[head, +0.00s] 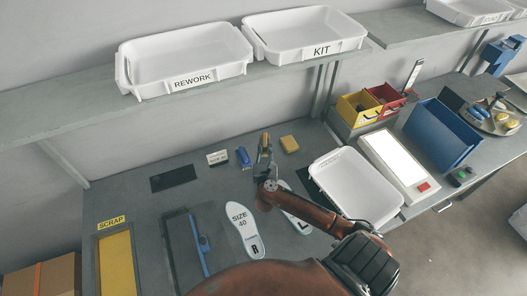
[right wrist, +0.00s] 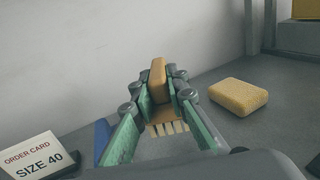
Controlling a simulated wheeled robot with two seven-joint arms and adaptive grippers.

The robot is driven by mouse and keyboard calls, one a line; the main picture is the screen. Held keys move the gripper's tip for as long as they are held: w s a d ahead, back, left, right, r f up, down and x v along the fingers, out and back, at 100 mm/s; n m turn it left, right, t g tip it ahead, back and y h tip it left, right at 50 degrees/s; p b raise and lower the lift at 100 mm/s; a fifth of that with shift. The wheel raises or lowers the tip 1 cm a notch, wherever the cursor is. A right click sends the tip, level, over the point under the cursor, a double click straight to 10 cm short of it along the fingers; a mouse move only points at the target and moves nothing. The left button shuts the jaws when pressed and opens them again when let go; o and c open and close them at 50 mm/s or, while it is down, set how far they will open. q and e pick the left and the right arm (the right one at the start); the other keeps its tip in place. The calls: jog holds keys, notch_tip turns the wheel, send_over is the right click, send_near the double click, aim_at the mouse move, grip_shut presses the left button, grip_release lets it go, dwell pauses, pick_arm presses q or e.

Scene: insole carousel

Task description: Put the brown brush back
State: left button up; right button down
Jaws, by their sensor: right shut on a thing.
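My right gripper (head: 265,153) is shut on the brown brush (head: 265,140), above the back part of the grey table. In the right wrist view the brush (right wrist: 158,78) stands between the green-lined fingers of the gripper (right wrist: 160,112), with its pale bristles showing toward the camera. I cannot tell whether the brush touches the table. My left gripper is not in view.
A yellow sponge (head: 289,144) lies right of the brush, and a blue item (head: 244,157) lies left. An order card (head: 217,158) stands farther left. Insoles (head: 242,230) lie in front. A white tray (head: 357,188) is to the right; a shelf with bins (head: 185,60) is above.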

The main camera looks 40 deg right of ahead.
jog(key=shift+w+d+f, duration=0.15)
jog(key=shift+w+f, duration=0.3)
jog(key=shift+f, duration=0.1)
jog(key=f, duration=0.1)
jog(key=f+b, duration=0.1)
jog(key=f, duration=0.1)
jog(key=shift+w+d, duration=0.15)
jog(key=shift+w, duration=0.05)
jog(key=shift+f, duration=0.25)
jog(key=shift+f, duration=0.5)
jog(key=shift+f, duration=0.15)
jog(key=shift+s, duration=0.1)
jog(key=c, duration=1.9)
grip_release()
jog(key=shift+f, duration=0.1)
